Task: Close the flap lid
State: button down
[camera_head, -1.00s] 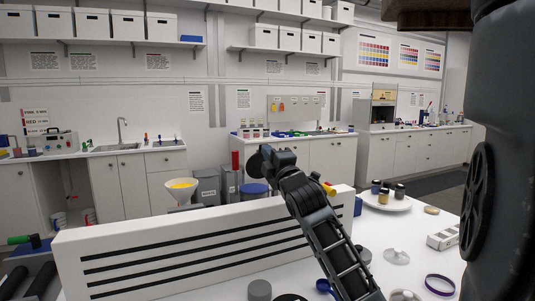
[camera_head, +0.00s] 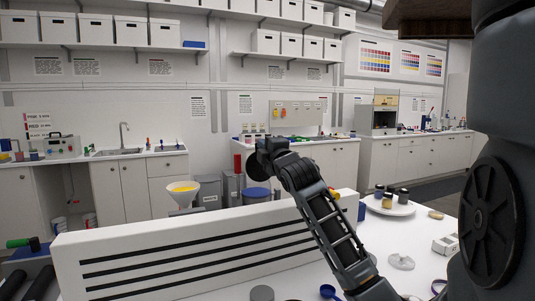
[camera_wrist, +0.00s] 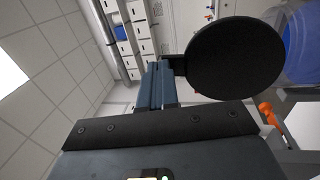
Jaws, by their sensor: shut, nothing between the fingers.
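A flat black disc (camera_wrist: 235,58) fills the upper right of the wrist view, just right of my gripper's fingers (camera_wrist: 160,82), with a small dark bracket at its left edge. It may be the flap lid, but I cannot tell for sure. In the head view a dark round shape (camera_head: 261,160) shows at the end of my arm. My gripper (camera_head: 274,150) is at this far end, above the white slotted panel; its fingers are hard to make out there. In the wrist view the fingers are together and empty. Whether they touch the disc is unclear.
The white slotted panel (camera_head: 190,250) stands along the front. A blue-topped bin (camera_head: 256,194) and a white funnel with yellow contents (camera_head: 182,189) are behind it. Dark-lidded jars (camera_head: 390,193) stand at right. A blue translucent container (camera_wrist: 303,45) lies beyond the disc in the wrist view.

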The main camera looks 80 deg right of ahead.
jog(key=shift+w+d+g+y, duration=0.5)
jog(key=shift+w+d+y, duration=0.2)
jog(key=shift+w+d, duration=0.45)
jog(key=shift+g+y, duration=0.5)
jog(key=shift+y, duration=0.1)
jog(key=w+d+f, duration=0.2)
jog(key=d, duration=0.1)
jog(key=w+d+f, duration=0.1)
jog(key=d, duration=0.1)
jog(key=shift+w+d, duration=0.15)
jog(key=shift+w, duration=0.25)
jog(key=shift+w+d, duration=0.2)
jog(key=shift+w+d+f+g+y, duration=0.15)
jog(key=shift+d+f+g+y, duration=0.15)
jog(key=shift+f, duration=0.2)
jog(key=shift+w+d+f+g+y, duration=0.2)
jog(key=shift+f+y, duration=0.1)
jog(key=shift+f, duration=0.15)
jog(key=shift+w+d+f+g+y+p, duration=0.15)
jog(key=shift+d+f+p, duration=0.1)
jog(key=shift+f, duration=0.35)
jog(key=shift+w+d+f+g+y+p, duration=0.2)
jog(key=shift+f, duration=0.4)
jog(key=shift+w+d+f+g+y+p, duration=0.15)
jog(key=shift+d+f+p, duration=0.1)
jog(key=shift+f, duration=0.35)
